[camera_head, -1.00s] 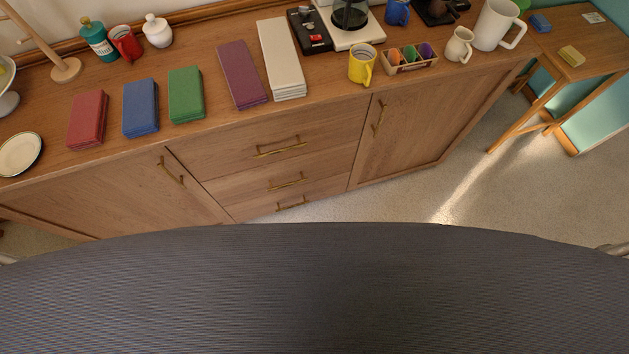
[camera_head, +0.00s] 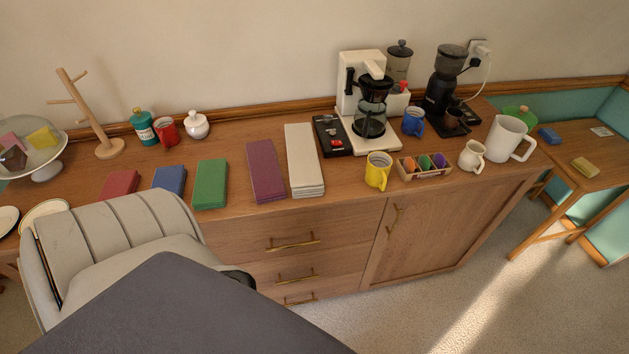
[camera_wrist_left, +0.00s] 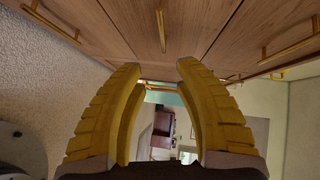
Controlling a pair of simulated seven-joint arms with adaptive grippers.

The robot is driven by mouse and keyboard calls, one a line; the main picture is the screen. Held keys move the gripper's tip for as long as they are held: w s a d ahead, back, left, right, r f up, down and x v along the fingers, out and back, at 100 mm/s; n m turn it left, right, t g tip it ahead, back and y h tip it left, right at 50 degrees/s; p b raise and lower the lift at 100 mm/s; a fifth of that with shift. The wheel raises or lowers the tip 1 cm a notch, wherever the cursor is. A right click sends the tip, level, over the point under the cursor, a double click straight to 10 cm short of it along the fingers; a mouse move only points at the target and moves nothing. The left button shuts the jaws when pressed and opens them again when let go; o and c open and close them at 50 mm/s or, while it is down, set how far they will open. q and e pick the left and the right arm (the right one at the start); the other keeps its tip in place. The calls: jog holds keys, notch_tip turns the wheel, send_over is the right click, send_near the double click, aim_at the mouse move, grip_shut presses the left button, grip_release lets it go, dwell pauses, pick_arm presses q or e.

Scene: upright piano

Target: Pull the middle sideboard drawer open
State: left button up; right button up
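The wooden sideboard (camera_head: 425,235) has a column of three drawers. The middle drawer (camera_head: 335,268) is closed, flush with the front, with a brass bar handle (camera_head: 297,277). In the left wrist view the drawer fronts fill the top, and the middle drawer's handle (camera_wrist_left: 161,28) stands above the fingertips. My left gripper (camera_wrist_left: 159,72) has yellow fingers spread apart with nothing between them. It is in front of the drawers, apart from that handle; the exact gap cannot be told. In the head view the left gripper is hidden. My right gripper is in neither view.
The top drawer handle (camera_head: 293,243) and bottom drawer handle (camera_head: 300,300) flank the middle one. A door with a handle (camera_head: 393,221) is at right. Carpet (camera_head: 480,300) is clear at right.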

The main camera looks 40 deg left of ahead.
pick_arm(q)
jog(key=x, duration=1.7)
jog(key=shift+w+r, duration=0.3)
jog(key=shift+w, duration=0.05)
jog(key=shift+c, duration=0.2)
jog(key=c, duration=0.6)
grip_shut()
jog(key=shift+w+r, duration=0.1)
